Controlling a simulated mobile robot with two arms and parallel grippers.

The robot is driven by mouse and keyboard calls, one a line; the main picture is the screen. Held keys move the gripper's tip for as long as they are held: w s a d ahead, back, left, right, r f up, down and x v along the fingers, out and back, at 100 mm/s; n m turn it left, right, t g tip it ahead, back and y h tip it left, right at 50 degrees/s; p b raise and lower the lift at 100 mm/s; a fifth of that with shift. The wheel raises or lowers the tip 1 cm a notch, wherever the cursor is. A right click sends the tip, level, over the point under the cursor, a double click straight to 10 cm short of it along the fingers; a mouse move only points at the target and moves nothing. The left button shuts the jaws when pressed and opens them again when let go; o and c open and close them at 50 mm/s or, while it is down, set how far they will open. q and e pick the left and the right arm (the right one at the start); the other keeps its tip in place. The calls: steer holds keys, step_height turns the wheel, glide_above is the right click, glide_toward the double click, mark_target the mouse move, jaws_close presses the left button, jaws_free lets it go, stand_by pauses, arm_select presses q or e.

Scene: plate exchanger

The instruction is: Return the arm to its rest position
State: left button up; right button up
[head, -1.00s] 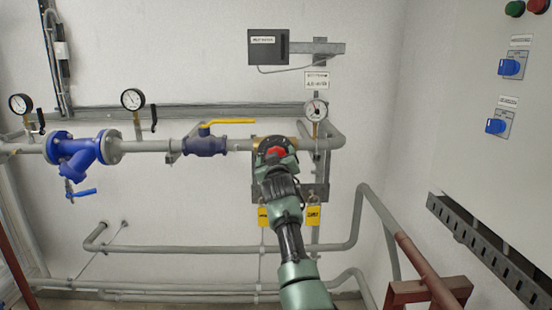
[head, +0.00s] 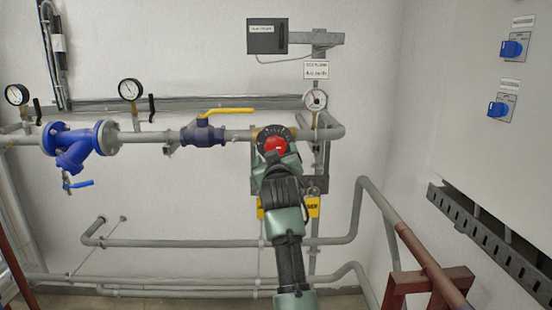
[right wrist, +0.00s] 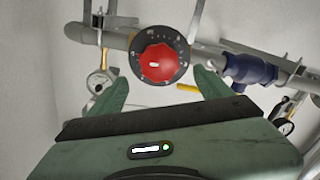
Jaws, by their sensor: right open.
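My right arm comes up from the bottom middle of the head view. My right gripper (head: 277,163) is in front of the red knob (head: 275,146) on its black dial (head: 264,133) and partly covers the dial's lower side. In the right wrist view the red knob (right wrist: 158,63) is round with a white mark, and the black dial (right wrist: 178,47) shows around it. The right gripper's two green fingers (right wrist: 160,82) are spread apart with nothing between them, one below each side of the dial. The fingers appear clear of the knob. My left gripper is in neither view.
The wall pipe carries a blue valve with a yellow lever (head: 232,110), a blue strainer (head: 76,146) and gauges (head: 315,99). A yellow tag (head: 313,207) hangs below the dial. A grey cabinet (head: 470,130) stands at the right, with a slotted tray (head: 485,240) below.

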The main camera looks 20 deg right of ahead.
stand_by(0.3)
steer(key=s+a+f+n+g+y, duration=0.1)
steer(key=s+a+f+g+y, duration=0.15)
steer(key=f, duration=1.75)
steer(key=s+a+f+n+g+y, duration=0.1)
steer(key=s+a+f+g, duration=0.15)
steer(key=f, duration=1.85)
steer(key=s+f+g+b, duration=0.1)
steer(key=s+f, duration=0.4)
steer(key=f, duration=0.3)
steer(key=s+f+g, duration=0.2)
steer(key=s+f, duration=0.3)
steer(key=f, duration=0.3)
steer(key=s+f+g+y, duration=0.2)
steer(key=s+f+g, duration=0.2)
steer(key=s+f, duration=1.8)
steer(key=s+d+f+g, duration=0.1)
steer(key=s+f, duration=0.1)
steer(key=s, duration=0.9)
steer(key=s+d+f+g, duration=0.2)
steer(key=s+f, duration=0.1)
steer(key=s, duration=0.8)
steer(key=s+d+f+g, duration=0.1)
steer(key=s+f, duration=0.2)
steer(key=s, duration=0.9)
steer(key=shift+d+m+b, duration=0.2)
steer(key=shift+m+b, duration=0.2)
steer(key=shift+b, duration=0.05)
